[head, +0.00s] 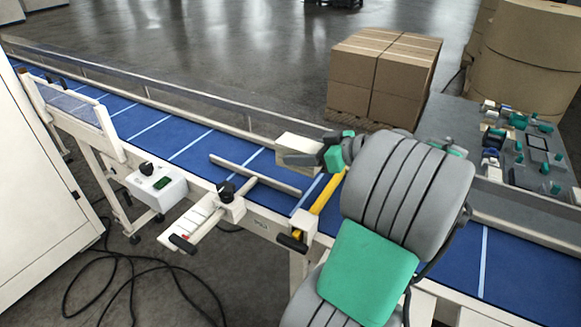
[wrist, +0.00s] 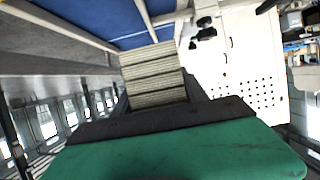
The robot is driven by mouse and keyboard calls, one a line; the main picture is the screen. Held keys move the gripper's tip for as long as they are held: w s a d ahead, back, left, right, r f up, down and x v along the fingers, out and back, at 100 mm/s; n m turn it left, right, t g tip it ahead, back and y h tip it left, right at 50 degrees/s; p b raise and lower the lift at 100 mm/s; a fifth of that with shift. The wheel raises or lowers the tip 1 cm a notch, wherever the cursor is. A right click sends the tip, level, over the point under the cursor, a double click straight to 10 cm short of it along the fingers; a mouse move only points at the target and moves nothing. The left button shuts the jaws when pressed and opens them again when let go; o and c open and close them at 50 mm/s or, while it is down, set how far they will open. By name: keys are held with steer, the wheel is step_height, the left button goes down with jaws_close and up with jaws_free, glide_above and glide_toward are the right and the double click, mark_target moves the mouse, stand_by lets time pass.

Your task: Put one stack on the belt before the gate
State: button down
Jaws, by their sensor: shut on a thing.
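A cream-coloured stack (head: 297,147) of flat pieces is at the end of my gripper (head: 322,155), above the blue belt (head: 190,150) near its far rail. In the wrist view the layered edge of the stack (wrist: 153,75) shows between the dark fingers, and my gripper is shut on it. The yellow gate bar (head: 328,193) lies across the belt just in front of and below my gripper, partly hidden by my arm. Whether the stack touches the belt cannot be told.
A guide bar (head: 255,174) runs over the belt, left of the gate. A control box (head: 157,188) is on the near side. Cardboard boxes (head: 384,75) stand behind the conveyor. A grey table (head: 520,150) with green and dark parts is at right. The belt's left stretch looks clear.

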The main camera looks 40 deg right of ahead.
steer(key=w+d+f+b, duration=0.1)
steer(key=b, duration=0.1)
steer(key=w+d+f+b, duration=0.1)
steer(key=shift+w+f+b, duration=0.25)
steer(key=shift+f+b, duration=0.1)
steer(key=shift+f, duration=0.05)
steer(key=w+d+f+p, duration=0.1)
steer(key=w+d+f, duration=0.1)
steer(key=w+d+f+p, duration=0.1)
steer(key=w+f, duration=0.1)
steer(key=w, duration=0.1)
steer(key=w+d+f+p, duration=0.1)
steer(key=w+d+f, duration=0.1)
steer(key=shift+w+d+f, duration=0.2)
steer(key=shift+w+d, duration=0.1)
step_height(320, 180, down, 3)
steer(key=shift+r+p, duration=0.1)
steer(key=shift+p, duration=0.25)
steer(key=shift+f, duration=0.45)
steer(key=c, duration=0.6)
jaws_free()
